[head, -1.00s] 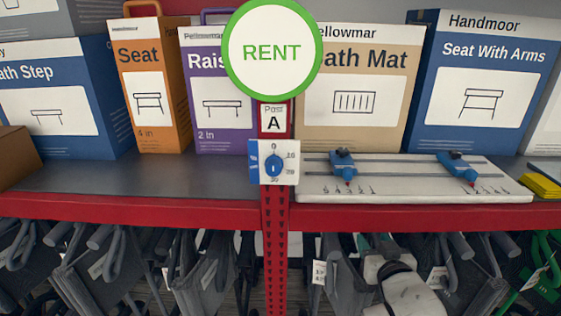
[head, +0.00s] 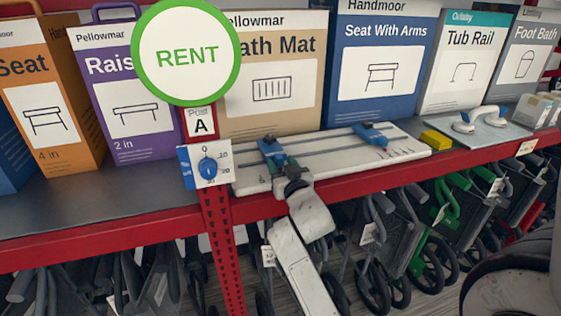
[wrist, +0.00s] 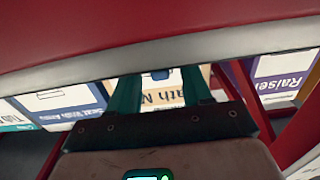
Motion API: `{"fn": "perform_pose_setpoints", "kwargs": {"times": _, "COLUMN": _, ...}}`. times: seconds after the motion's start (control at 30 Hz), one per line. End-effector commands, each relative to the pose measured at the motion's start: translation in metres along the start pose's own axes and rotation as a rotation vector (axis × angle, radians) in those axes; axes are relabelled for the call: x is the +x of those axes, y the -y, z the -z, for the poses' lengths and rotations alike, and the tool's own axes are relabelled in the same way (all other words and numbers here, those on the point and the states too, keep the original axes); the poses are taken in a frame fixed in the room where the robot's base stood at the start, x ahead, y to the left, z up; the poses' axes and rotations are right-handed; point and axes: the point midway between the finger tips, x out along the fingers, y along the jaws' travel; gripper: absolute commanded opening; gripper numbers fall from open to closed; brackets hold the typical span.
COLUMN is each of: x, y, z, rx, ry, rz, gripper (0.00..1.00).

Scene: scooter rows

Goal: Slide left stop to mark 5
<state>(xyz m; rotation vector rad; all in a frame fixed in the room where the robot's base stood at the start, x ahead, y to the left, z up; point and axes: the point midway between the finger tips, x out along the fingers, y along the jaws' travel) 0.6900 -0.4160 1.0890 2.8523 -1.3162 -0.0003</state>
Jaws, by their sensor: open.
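The white slider board (head: 405,149) lies on the shelf with two blue stops on its slots. The left stop (head: 270,147) is near the board's left end. The right stop (head: 371,133) is farther right. My gripper (head: 284,162) is at the board's front, just below and right of the left stop; contact cannot be told. In the wrist view its teal fingers (wrist: 163,88) are apart, with a blue piece (wrist: 160,74), likely the left stop, seen in the gap beyond their tips. The scale numbers by the left stop are hidden or too small to read.
A post with a dial plate (head: 205,166) and a round RENT sign (head: 187,54) stands just left of the board. Boxes line the back. A yellow block (head: 436,140) sits right of the board. The red shelf edge (head: 350,184) runs below, with folded walkers underneath.

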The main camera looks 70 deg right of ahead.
Motion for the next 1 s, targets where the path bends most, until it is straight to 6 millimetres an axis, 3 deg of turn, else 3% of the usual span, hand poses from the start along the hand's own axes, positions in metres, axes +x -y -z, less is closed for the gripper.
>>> {"fn": "perform_pose_setpoints", "kwargs": {"times": 0.43, "x": 0.0100, "y": 0.0003, "z": -0.0002, "rx": 0.000, "ry": 0.000, "rz": 0.001, "gripper": 0.48}}
{"fn": "perform_pose_setpoints", "kwargs": {"times": 0.93, "x": 0.0098, "y": 0.0002, "z": -0.0001, "rx": 0.000, "ry": 0.000, "rz": 0.001, "gripper": 0.00}}
{"fn": "perform_pose_setpoints", "kwargs": {"times": 1.0, "x": 0.0098, "y": 0.0002, "z": -0.0001, "rx": 0.000, "ry": 0.000, "rz": 0.000, "gripper": 0.00}}
